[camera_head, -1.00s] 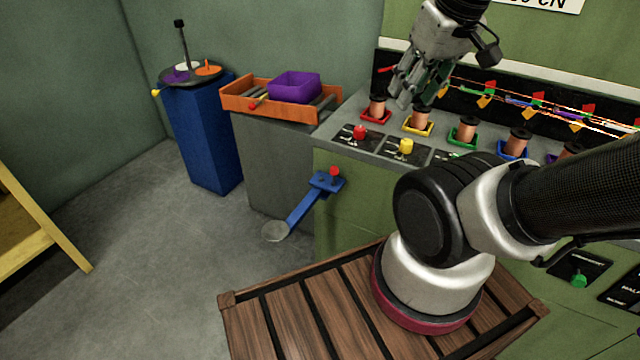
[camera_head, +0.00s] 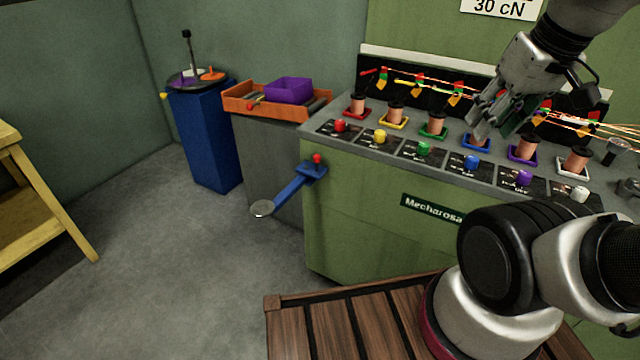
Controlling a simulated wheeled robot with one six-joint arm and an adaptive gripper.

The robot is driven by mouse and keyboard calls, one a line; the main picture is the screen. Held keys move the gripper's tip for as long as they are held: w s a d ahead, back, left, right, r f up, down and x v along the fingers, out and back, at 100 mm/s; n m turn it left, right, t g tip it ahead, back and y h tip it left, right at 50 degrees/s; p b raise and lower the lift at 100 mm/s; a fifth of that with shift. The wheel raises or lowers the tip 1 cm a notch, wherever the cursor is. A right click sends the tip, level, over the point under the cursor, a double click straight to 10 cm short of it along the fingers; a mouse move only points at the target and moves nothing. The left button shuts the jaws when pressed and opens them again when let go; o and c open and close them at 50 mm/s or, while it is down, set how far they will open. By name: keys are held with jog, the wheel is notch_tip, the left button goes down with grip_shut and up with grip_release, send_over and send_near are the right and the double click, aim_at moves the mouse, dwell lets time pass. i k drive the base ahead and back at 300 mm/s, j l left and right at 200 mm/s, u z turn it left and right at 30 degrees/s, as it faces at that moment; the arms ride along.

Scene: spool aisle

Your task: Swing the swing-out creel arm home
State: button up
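The swing-out creel arm (camera_head: 288,189) is a blue bar on the left front corner of the green machine (camera_head: 370,215). It sticks out toward the lower left, away from the machine. A red knob (camera_head: 317,158) sits at its machine end and a pale round plate (camera_head: 262,208) at its outer end. My gripper (camera_head: 485,125) hangs above the machine's top near the blue spool tray, well to the right of the creel arm and apart from it. Its fingers point down; I cannot make out the gap between them.
Several copper spools in coloured trays (camera_head: 434,130) and knobs line the machine top. An orange tray (camera_head: 300,113) with a purple bin (camera_head: 289,89) stands behind the creel arm. A blue pedestal (camera_head: 206,140) and a yellow table (camera_head: 40,195) are at left. The grey floor between is clear.

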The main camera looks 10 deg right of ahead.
aim_at(261, 209)
jog(key=j+z, duration=0.2)
jog(key=z, duration=0.25)
jog(key=i+j+z, duration=0.1)
jog(key=j+z, duration=0.15)
jog(key=z, duration=0.2)
jog(key=j+z, duration=0.25)
jog(key=z, duration=0.2)
jog(key=k+j, duration=0.1)
jog(key=j, duration=0.8)
jog(key=k+j, duration=0.1)
jog(key=j, duration=0.8)
jog(key=k+j, duration=0.1)
jog(key=j, duration=0.75)
jog(key=k+l, duration=0.1)
jog(key=k, duration=0.35)
